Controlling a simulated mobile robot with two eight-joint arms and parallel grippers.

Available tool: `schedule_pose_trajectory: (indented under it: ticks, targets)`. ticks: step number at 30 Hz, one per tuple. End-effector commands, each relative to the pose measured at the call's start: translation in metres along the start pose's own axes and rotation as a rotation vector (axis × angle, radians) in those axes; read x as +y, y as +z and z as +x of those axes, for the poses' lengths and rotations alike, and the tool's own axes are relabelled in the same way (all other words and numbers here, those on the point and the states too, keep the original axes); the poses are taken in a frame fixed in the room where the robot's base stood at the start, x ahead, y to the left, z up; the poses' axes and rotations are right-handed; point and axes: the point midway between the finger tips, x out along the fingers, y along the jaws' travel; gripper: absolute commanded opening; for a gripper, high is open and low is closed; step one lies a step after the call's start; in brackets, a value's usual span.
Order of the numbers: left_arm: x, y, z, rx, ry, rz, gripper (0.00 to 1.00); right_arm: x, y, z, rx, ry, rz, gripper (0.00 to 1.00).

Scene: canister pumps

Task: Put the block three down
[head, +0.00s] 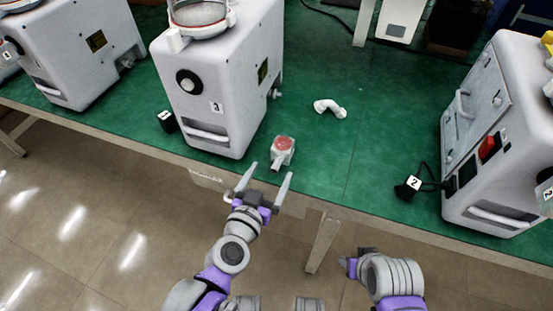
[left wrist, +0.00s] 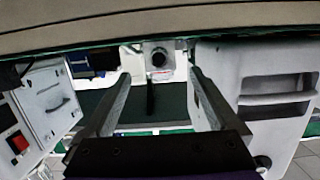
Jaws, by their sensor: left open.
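A small black block (head: 168,125) with a white label sits on the green table, against the left side of the machine marked 3 (head: 217,135). Its label is too small to read surely. My left gripper (head: 269,176) is open with nothing between its fingers, at the table's front edge, right of that machine and apart from the block. Its spread fingers also show in the left wrist view (left wrist: 158,85). My right gripper (head: 352,264) is low in front of the table; its fingers are not clear.
A clear container with a red top (head: 282,147) stands just beyond my left fingertips. A white bent pipe (head: 330,107) lies behind it. A black block marked 2 (head: 408,188) with a cable lies beside the right machine (head: 508,130). The table's middle is largely clear.

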Motion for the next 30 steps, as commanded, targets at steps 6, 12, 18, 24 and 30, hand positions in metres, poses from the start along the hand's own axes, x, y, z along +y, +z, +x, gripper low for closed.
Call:
schedule_pose_trajectory:
  ticks: [6, 12, 18, 24, 30]
  targets:
    - [0.0, -0.001, -0.03, 0.0, 0.0, 0.0, 0.95, 0.0, -0.002, -0.006, 0.002, 0.0, 0.0, 0.5]
    - [0.0, 0.0, -0.038, 0.0, 0.0, 0.0, 0.95, 0.0, -0.003, -0.008, 0.003, 0.0, 0.0, 0.5]
    - [0.001, 0.001, -0.039, -0.011, 0.018, 0.0, 0.95, 0.0, -0.002, -0.007, 0.003, 0.0, 0.0, 0.5]
    - [0.004, 0.03, -0.055, -0.214, 0.133, -0.027, 0.95, 0.0, -0.002, -0.007, 0.003, 0.0, 0.0, 0.5]
    - [-0.037, 0.099, -0.112, -0.662, 0.025, -0.117, 0.95, 0.0, -0.002, -0.007, 0.003, 0.0, 0.0, 0.5]
